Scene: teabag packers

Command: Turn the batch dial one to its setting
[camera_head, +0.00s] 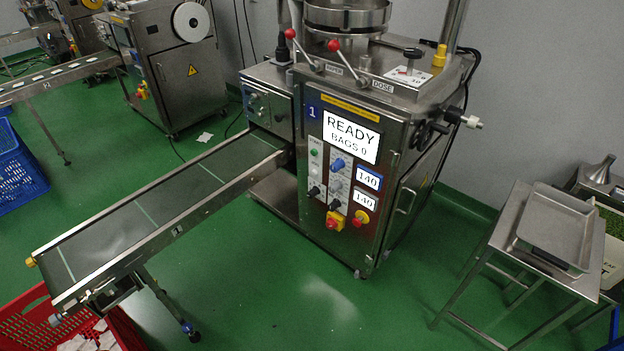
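The packing machine (310,160) marked 1 stands at centre; its screen (350,138) reads READY, BAGS 0. Its front panel has a blue knob (338,164), black knobs (314,190) and (334,204), and two small displays (368,178) and (364,202), both reading 140. On its top, a black-handled dial (412,54) sits over a white card with a scale. The labels beside the knobs are too small to read, so I cannot tell which is the batch dial or its setting. Neither of my grippers is in view.
A conveyor (150,212) runs from the machine toward the lower left, above a red crate (30,318). A steel table (505,240) with a tray stands at right. A second machine (180,75) is behind left. The green floor in front is clear.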

